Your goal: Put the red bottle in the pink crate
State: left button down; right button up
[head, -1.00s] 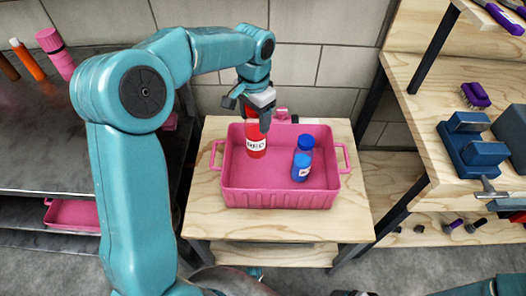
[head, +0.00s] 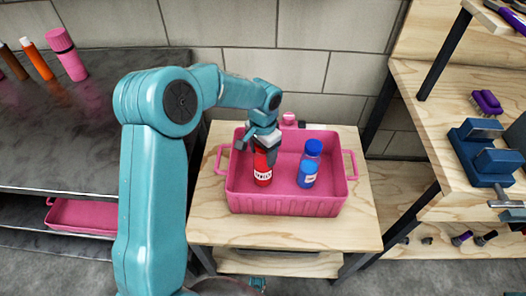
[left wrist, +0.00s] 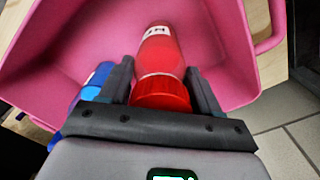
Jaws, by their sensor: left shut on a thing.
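The red bottle (head: 262,172) with its white label is upright inside the pink crate (head: 285,204), in the left part. I cannot tell whether its base touches the crate floor. My left gripper (head: 264,146) is shut on the bottle's upper part from above. In the left wrist view the red bottle (left wrist: 160,65) lies between the fingers of the left gripper (left wrist: 160,85), its ribbed cap nearest me. The pink crate (left wrist: 215,40) surrounds it there. My right gripper is not in view.
A blue bottle (head: 309,165) stands in the crate, right of the red one. The crate sits on a small wooden table (head: 220,228). A dark shelf (head: 90,125) with several bottles is at left. A wooden bench (head: 440,130) with a blue vise (head: 485,155) is at right.

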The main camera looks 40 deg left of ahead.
pick_arm(q)
jog(key=shift+f, duration=0.15)
jog(key=shift+c, duration=1.1)
grip_release()
jog(key=shift+r, duration=0.35)
notch_tip(320, 180, up, 12)
jog(key=shift+f+p, duration=0.2)
jog(key=shift+p, duration=0.9)
